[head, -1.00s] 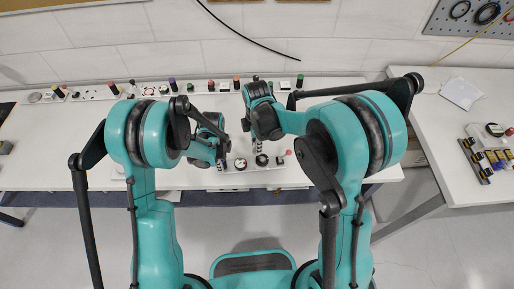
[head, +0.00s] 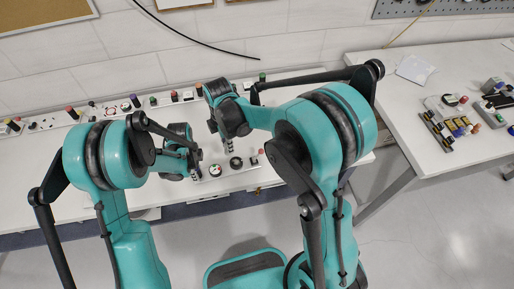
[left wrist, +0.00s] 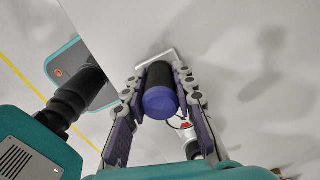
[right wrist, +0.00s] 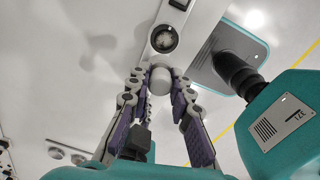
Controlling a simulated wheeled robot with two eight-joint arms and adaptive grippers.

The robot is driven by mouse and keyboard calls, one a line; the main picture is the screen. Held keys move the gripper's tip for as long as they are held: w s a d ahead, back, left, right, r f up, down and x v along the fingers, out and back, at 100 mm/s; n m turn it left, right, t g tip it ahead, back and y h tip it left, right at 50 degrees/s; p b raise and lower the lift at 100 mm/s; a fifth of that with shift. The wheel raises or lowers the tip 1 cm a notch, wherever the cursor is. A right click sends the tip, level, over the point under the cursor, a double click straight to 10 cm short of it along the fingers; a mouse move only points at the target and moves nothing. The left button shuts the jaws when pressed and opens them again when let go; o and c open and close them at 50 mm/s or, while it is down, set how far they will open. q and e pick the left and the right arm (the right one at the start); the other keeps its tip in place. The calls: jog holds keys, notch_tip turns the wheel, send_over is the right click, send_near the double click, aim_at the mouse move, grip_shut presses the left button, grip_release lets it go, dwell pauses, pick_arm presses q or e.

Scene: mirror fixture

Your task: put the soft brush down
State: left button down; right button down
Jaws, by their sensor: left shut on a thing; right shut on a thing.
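My left gripper (head: 197,166) is low over the front of the white bench, beside the small instrument panel (head: 228,172). In the left wrist view it (left wrist: 160,95) is shut around a dark cylinder with a purple end (left wrist: 160,101). This looks like a handle and may be the soft brush; no bristles show clearly. A white flat piece (left wrist: 155,59) shows beyond it. My right gripper (head: 227,148) is above the panel. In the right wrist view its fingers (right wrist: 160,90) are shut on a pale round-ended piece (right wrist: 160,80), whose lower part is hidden.
A strip of several colour-topped posts (head: 137,101) runs along the bench's back. The panel has a round dial (right wrist: 164,39) close to the right fingertips. A side table (head: 405,100) at right holds small parts (head: 452,125). Bare bench (head: 40,165) lies at left.

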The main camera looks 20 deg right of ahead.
jog(key=w+d+f, duration=0.1)
jog(key=w+d, duration=0.2)
jog(key=d, duration=1)
jog(key=w+d+f, duration=0.1)
jog(key=w+d, duration=0.2)
jog(key=d, duration=1)
jog(key=f, duration=0.2)
jog(key=d+f, duration=0.1)
jog(key=f, duration=0.3)
jog(key=shift+s+d, duration=0.25)
jog(key=shift+d, duration=0.05)
jog(key=shift+f, duration=2.1)
jog(key=c, duration=1.4)
grip_release()
jog(key=shift+f, duration=0.15)
jog(key=shift+o, duration=0.2)
